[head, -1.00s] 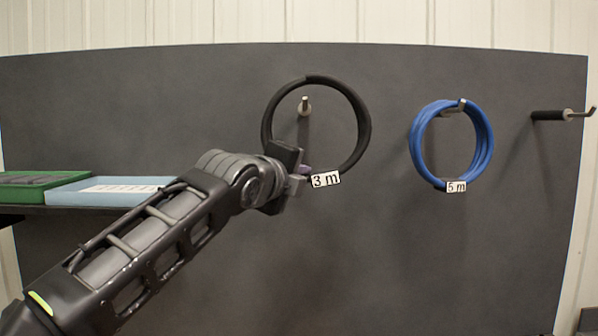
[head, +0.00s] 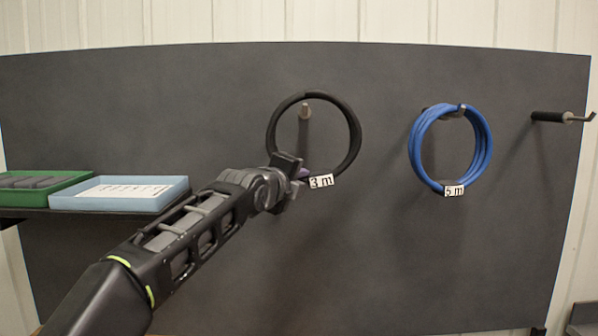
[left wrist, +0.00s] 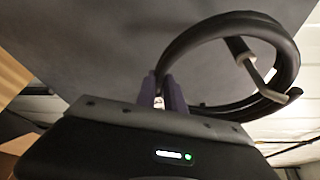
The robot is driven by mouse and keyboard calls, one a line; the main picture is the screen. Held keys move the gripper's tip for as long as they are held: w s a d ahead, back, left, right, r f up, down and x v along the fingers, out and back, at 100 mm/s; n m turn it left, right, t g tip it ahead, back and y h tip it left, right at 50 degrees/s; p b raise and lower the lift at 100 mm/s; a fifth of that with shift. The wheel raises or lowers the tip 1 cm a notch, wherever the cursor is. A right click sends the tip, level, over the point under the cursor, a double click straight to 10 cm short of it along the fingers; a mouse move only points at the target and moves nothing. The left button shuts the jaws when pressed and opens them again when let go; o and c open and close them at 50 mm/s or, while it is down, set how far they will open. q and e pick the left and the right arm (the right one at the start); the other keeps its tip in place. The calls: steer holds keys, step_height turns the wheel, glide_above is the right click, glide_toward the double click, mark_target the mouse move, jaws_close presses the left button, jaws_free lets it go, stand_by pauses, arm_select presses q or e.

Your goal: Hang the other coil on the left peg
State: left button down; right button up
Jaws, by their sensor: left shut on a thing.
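A black coil (head: 357,127) with a white "3 m" tag (head: 321,181) is held upright in front of the grey panel. My left gripper (head: 302,173) is shut on its lower left edge. The left peg (head: 305,111) shows inside the ring's opening, just under its top. In the left wrist view the black coil (left wrist: 288,62) loops around the peg (left wrist: 250,66), whose bent metal end crosses in front of the coil. I cannot tell whether the coil touches the peg. A blue coil (head: 416,150) tagged "5 m" hangs on the middle peg. My right gripper is not in view.
An empty right peg (head: 563,117) sticks out at the panel's right. At the left, a shelf (head: 100,213) carries a green tray (head: 72,181) and a light blue tray (head: 120,202), close to my left arm. The panel (head: 420,270) below the coils is clear.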

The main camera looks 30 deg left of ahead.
arm_select(q)
steer(key=shift+w+a+f+b, duration=0.1)
steer(key=shift+w+f+b, duration=0.1)
steer(key=shift+f, duration=0.3)
steer(key=shift+w+a+f+b, duration=0.1)
steer(key=shift+w+f, duration=0.1)
steer(key=shift+f, duration=0.25)
steer(key=c, duration=1.4)
jaws_free()
steer(key=shift+o, duration=0.2)
steer(key=shift+f, duration=0.1)
